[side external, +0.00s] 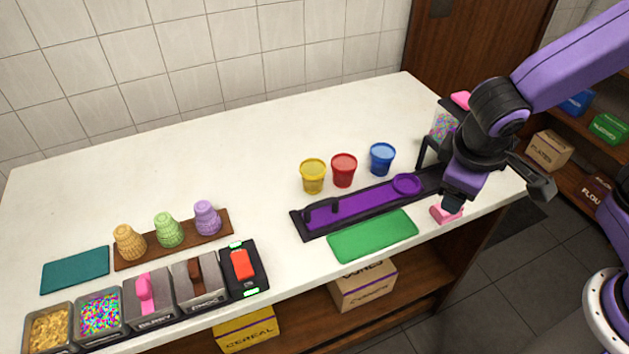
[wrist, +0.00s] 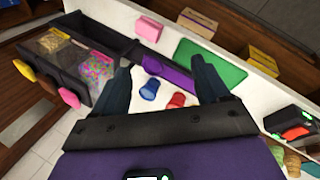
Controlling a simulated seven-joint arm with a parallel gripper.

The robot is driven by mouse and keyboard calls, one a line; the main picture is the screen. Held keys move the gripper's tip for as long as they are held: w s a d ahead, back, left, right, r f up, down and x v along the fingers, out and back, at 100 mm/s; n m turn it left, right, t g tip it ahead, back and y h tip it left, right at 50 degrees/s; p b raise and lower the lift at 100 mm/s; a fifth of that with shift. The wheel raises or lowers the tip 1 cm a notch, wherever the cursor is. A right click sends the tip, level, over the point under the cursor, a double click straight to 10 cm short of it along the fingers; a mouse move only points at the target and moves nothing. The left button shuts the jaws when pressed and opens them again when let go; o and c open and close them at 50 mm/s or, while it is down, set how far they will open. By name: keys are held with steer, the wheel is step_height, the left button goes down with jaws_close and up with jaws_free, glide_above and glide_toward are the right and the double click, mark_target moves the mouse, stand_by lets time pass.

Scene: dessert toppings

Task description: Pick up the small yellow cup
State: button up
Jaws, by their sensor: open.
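The small yellow cup (side external: 313,176) stands upright on the white counter in the side view, left of a red cup (side external: 344,170) and a blue cup (side external: 382,159). My gripper (side external: 455,200) is well to the right of the yellow cup, above the counter's right end. In the wrist view my gripper (wrist: 160,72) has its two fingers spread with nothing held. The blue cup (wrist: 150,89) and red cup (wrist: 177,100) show between the fingers there. The yellow cup cannot be made out in the wrist view.
A black-edged purple track (side external: 350,206) and a green mat (side external: 372,235) lie in front of the cups. A pink block (side external: 447,214) is near the front edge. Cones (side external: 168,229) and topping bins (side external: 100,312) stand left. The counter behind the cups is clear.

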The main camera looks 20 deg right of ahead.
steer(key=w+a+f+m+t+h, duration=0.1)
steer(key=w+a+f+m+t, duration=0.25)
steer(key=a, duration=0.45)
steer(key=w+a+f+m+t+h, duration=0.2)
steer(key=w+a+m, duration=0.25)
steer(key=a, duration=0.35)
steer(key=w+a+f+m+t+h, duration=0.1)
steer(key=w+a+f+m+t, duration=0.3)
steer(key=a, duration=0.4)
glide_toward(315, 163)
steer(key=shift+m+g, duration=0.35)
steer(key=shift+m, duration=0.05)
steer(key=shift+r+x, duration=0.1)
steer(key=shift+x, duration=1.1)
steer(key=shift+r+x, duration=0.15)
steer(key=shift+x, duration=1.1)
steer(key=shift+a, duration=0.1)
steer(key=c, duration=1.1)
steer(key=shift+o, duration=0.2)
steer(key=shift+r, duration=0.1)
